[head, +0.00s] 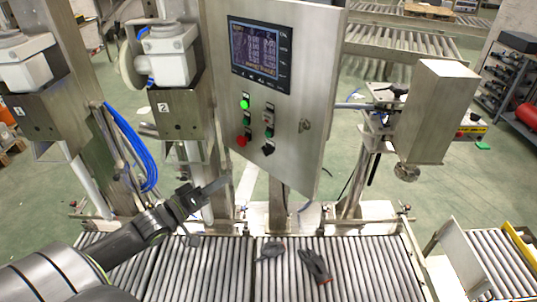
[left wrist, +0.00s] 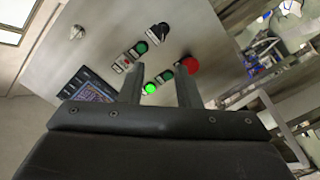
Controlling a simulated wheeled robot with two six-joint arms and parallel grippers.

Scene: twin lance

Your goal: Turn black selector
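The black selector (head: 267,149) is at the lower right of the button group on the steel control panel (head: 310,75). In the left wrist view the selector (left wrist: 160,29) shows above the fingertips, apart from them, with the panel turned round. My left gripper (head: 218,186) is below and left of the panel buttons. In the left wrist view its two fingers (left wrist: 158,80) are spread with nothing held between them. My right gripper is not in view.
Beside the selector are a green button (head: 268,132), a red button (head: 242,140) and a lit green lamp (head: 245,104). A key lock (head: 305,125) is to the right. A roller conveyor (head: 210,270) runs below, with dark glove-like items (head: 315,265) on it. Blue hoses (head: 130,150) hang at left.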

